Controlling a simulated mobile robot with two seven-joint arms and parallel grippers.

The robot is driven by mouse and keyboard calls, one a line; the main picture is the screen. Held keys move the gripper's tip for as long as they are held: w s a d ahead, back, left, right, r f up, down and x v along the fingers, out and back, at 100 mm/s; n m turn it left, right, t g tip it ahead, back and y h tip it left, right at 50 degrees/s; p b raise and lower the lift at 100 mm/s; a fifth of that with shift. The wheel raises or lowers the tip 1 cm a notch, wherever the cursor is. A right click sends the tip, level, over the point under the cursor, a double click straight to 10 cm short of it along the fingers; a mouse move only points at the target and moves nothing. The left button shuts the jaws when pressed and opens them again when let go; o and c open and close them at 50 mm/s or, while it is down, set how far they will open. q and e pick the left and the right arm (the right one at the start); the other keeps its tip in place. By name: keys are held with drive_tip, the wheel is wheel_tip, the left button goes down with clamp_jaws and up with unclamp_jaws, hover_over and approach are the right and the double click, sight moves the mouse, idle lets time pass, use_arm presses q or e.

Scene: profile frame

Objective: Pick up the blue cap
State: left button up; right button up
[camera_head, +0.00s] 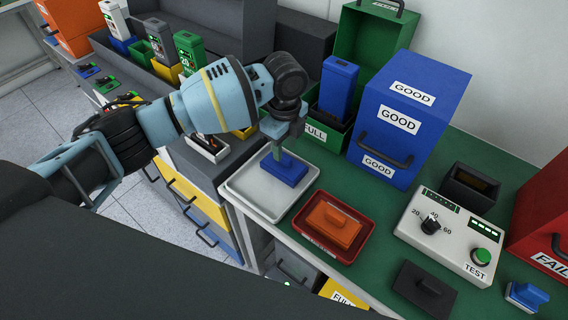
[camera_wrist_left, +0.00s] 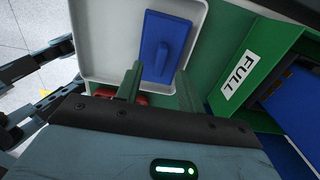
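The blue cap (camera_head: 284,168), a flat plate with a raised grip bar, lies in the white tray (camera_head: 245,187) at the left end of the green table. It also shows in the left wrist view (camera_wrist_left: 153,62), with the grip bar standing up along its middle. My left gripper (camera_head: 282,146) points down at the cap from above. In the left wrist view its fingers (camera_wrist_left: 160,72) are apart, with the cap seen beyond and between them. Contact with the cap cannot be made out. My right gripper is not in view.
A red tray (camera_head: 317,240) with an orange cap (camera_head: 333,226) sits just right of the white tray. A green box (camera_head: 323,134) marked FULL and a blue GOOD box (camera_head: 408,115) stand behind. The tester (camera_head: 455,235) and a black cap (camera_head: 424,290) are further right.

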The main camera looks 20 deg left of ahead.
sight(284, 163)
use_arm(q)
drive_tip(key=shift+a+f, duration=0.1)
drive_tip(key=shift+f, duration=1.2)
drive_tip(key=shift+c, duration=0.5)
clamp_jaws()
